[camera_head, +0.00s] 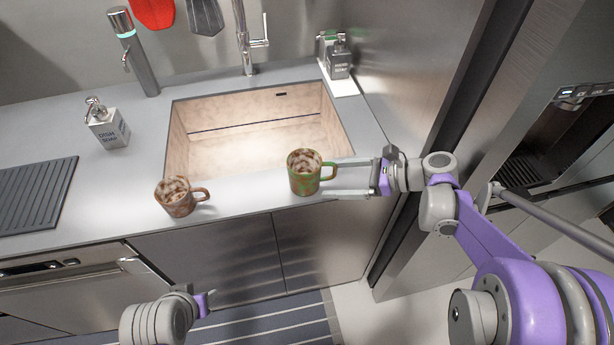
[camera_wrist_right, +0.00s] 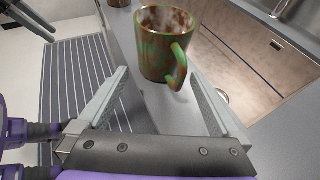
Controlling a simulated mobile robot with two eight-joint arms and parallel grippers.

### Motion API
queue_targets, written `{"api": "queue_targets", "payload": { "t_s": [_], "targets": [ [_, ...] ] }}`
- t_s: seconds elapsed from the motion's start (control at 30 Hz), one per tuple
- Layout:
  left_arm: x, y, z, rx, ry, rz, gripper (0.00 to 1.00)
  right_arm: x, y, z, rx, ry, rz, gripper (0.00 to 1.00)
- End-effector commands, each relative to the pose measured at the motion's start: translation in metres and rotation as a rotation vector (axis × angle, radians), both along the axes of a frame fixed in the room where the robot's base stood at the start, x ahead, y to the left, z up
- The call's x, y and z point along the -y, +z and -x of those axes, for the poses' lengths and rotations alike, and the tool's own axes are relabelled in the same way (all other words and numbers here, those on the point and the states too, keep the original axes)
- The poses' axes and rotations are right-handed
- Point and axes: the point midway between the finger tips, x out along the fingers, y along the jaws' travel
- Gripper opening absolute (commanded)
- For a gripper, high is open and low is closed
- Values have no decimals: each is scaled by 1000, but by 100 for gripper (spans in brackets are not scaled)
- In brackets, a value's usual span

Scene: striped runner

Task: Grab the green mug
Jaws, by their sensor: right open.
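The green mug (camera_head: 303,178), mottled green and brown, stands upright on the counter at the sink's front right corner. Its handle points right, toward my right gripper (camera_head: 345,178). That gripper is open, with one finger on each side of the handle's end. In the right wrist view the green mug (camera_wrist_right: 163,50) stands just beyond the open fingertips of my right gripper (camera_wrist_right: 165,88), with its handle toward the gripper.
A brown mug (camera_head: 177,198) stands to the left on the counter. The sink (camera_head: 258,135) lies behind the mugs. A soap bottle (camera_head: 107,124) and a grey drying mat (camera_head: 38,195) are at left. Another soap dispenser (camera_head: 339,60) stands at the back right. A tall steel appliance is at right.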

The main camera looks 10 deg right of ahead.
Motion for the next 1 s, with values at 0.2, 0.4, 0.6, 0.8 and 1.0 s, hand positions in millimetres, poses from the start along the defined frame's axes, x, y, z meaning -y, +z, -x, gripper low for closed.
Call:
{"api": "queue_targets", "payload": {
  "t_s": [0.2,0.4,0.6,0.8,1.0],
  "targets": [
    [0,2,0,1,0,0,50,-21,-9,-10,0,2,0,100],
    [0,4,-1,2,0,0,50,-45,-23,-23,1,4,1,100],
    [0,4,-1,2,0,0,50,-56,-28,-28,1,0,0,100],
    [0,4,-1,2,0,0,50,-55,-28,-28,1,-1,1,98],
    [0,4,-1,2,0,0,50,-55,-28,-28,1,-1,1,62]
  ]
}}
